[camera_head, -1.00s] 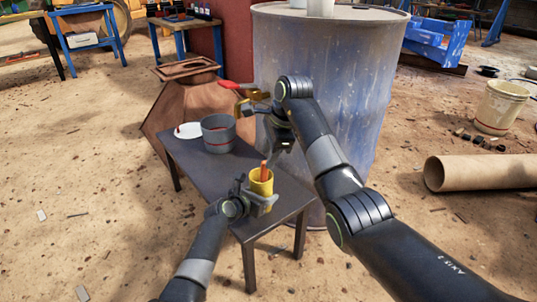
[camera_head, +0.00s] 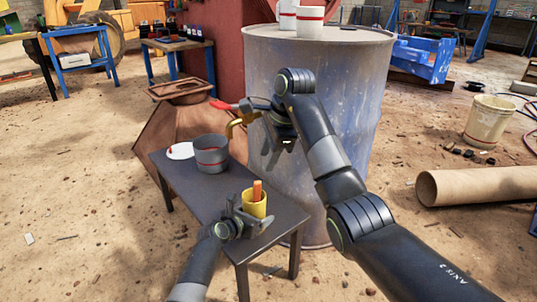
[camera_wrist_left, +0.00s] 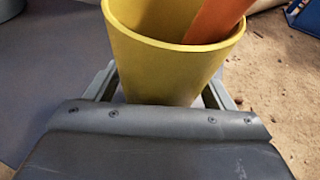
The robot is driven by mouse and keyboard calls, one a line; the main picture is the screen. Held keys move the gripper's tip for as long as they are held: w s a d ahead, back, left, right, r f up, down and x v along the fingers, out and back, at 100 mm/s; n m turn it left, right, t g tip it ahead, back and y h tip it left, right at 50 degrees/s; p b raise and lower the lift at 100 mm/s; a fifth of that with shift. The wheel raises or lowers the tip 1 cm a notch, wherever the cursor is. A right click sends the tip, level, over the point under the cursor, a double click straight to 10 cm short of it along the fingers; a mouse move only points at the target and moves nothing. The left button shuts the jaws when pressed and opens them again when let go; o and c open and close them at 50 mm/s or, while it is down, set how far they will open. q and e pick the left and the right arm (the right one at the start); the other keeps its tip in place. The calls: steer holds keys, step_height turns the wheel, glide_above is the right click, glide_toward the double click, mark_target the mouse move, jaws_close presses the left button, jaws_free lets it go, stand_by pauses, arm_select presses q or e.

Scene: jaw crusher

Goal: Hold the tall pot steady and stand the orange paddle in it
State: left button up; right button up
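The yellow tall pot (camera_head: 246,210) stands upright near the front right of the dark table. The orange paddle (camera_head: 257,190) stands in it, its top above the rim; its lower end is hidden. In the left wrist view the paddle (camera_wrist_left: 217,20) leans against the right side of the pot (camera_wrist_left: 160,65). My left gripper (camera_head: 248,214) is low at the pot's near side, its fingers apart on either side of the pot with slight gaps. My right gripper (camera_head: 270,158) hangs above and behind the pot, fingers pointing down, apart and empty.
A grey pot with a red band (camera_head: 211,158) and a white disc (camera_head: 180,151) sit at the table's far left. A large blue-grey drum (camera_head: 345,110) stands close behind the table. A red-handled brass valve (camera_head: 237,122) is beside my right gripper. The table's (camera_head: 205,195) middle is clear.

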arm_select(q)
steer(key=shift+o, duration=0.7)
